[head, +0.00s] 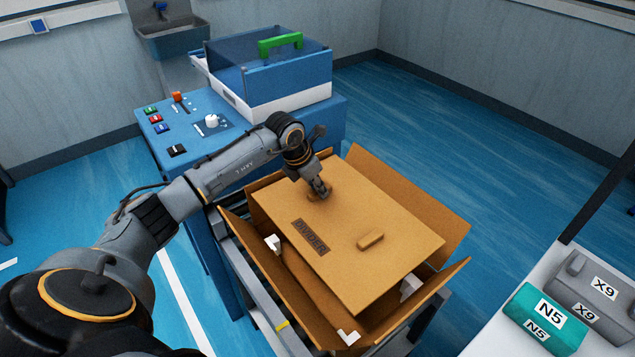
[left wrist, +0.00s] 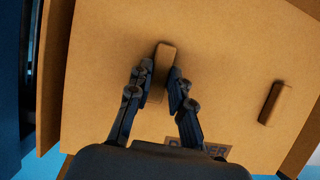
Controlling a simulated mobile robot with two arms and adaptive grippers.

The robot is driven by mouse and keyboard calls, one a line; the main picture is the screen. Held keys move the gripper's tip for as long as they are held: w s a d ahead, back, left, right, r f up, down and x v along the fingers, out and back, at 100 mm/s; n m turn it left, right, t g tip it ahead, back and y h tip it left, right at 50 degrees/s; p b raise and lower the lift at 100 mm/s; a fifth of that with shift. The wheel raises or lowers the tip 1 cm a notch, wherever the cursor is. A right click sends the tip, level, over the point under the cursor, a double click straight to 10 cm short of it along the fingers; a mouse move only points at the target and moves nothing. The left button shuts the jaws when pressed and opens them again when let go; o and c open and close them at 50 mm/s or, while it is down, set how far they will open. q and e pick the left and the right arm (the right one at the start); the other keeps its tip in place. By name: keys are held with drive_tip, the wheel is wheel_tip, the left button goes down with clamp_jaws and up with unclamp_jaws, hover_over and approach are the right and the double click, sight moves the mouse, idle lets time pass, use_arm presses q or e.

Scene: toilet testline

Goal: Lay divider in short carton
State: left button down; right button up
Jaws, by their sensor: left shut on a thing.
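The divider (head: 365,205) is a flat brown cardboard panel with two raised grips and a dark printed label. My left gripper (head: 321,193) is shut on the divider's far-left grip (left wrist: 160,75); its fingers straddle that grip in the left wrist view (left wrist: 159,88). The other grip (head: 370,241) is free. The open short carton (head: 445,218) lies beneath, its flaps spread outward. The divider covers most of its opening and looks slightly askew to it. A gap shows the inside along the near-left side. I cannot tell whether the divider touches anything below. My right gripper is out of view.
White corner pieces (head: 348,337) show at the carton's corners. The carton sits on a conveyor frame (head: 248,283). A blue test machine (head: 270,85) with a button panel stands behind it. Teal (head: 545,318) and grey (head: 590,302) packages lie on a white surface at right.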

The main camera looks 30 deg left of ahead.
use_arm(q)
wheel_tip(320, 180, down, 2)
drive_tip(key=shift+f+b, duration=0.25)
drive_tip(key=shift+b, duration=0.35)
drive_tip(key=shift+f+b, duration=5.05)
drive_tip(key=shift+f, duration=2.1)
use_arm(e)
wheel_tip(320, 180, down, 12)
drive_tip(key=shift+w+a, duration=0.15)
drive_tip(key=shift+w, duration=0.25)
use_arm(q)
drive_tip(key=shift+s+f, duration=0.1)
drive_tip(key=shift+f, duration=0.2)
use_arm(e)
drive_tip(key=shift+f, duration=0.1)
use_arm(q)
drive_tip(key=c, duration=1.1)
unclamp_jaws()
drive_tip(key=shift+r, duration=0.1)
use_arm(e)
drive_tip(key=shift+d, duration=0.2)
